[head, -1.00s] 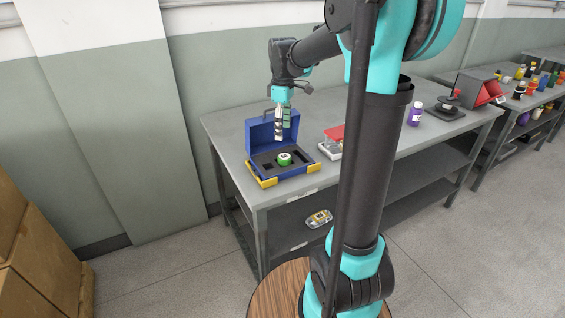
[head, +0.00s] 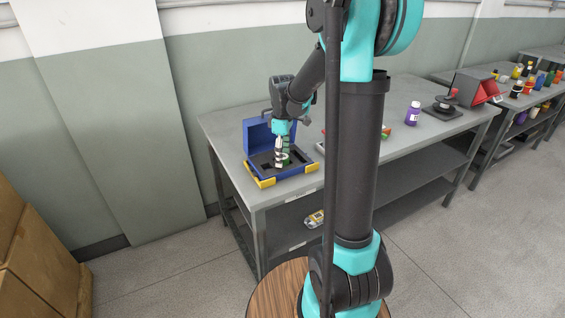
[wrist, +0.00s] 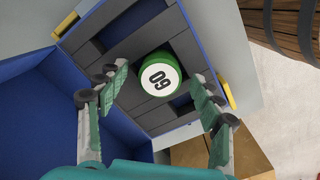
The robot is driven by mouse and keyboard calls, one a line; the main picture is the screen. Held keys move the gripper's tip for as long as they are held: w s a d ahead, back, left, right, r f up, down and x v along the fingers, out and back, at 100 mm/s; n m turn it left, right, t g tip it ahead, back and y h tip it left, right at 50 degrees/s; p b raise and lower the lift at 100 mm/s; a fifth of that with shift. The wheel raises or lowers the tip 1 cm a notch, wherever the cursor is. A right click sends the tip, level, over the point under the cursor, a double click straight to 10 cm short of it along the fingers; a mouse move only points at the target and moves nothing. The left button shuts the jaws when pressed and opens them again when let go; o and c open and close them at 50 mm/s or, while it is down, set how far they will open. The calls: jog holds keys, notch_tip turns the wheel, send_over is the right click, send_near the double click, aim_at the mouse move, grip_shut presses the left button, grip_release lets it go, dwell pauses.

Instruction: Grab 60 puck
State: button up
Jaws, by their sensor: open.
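The 60 puck (wrist: 159,81) is green with a white top marked "60". It sits in the dark insert of the blue case, in the middle of the wrist view. My gripper (wrist: 163,80) is open, with one finger on each side of the puck in that view; I cannot tell whether either finger touches it. In the head view my gripper (head: 282,165) is low over the open case (head: 267,183), and its fingers mostly hide the puck.
The case's raised blue lid (head: 257,134) stands behind the gripper. The case sits at the left end of a grey workbench (head: 425,122). Brown boxes (head: 40,245) stand on the floor at left.

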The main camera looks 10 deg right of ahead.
jog(key=shift+c, duration=0.5)
jog(key=c, duration=1.2)
jog(key=shift+r, duration=0.15)
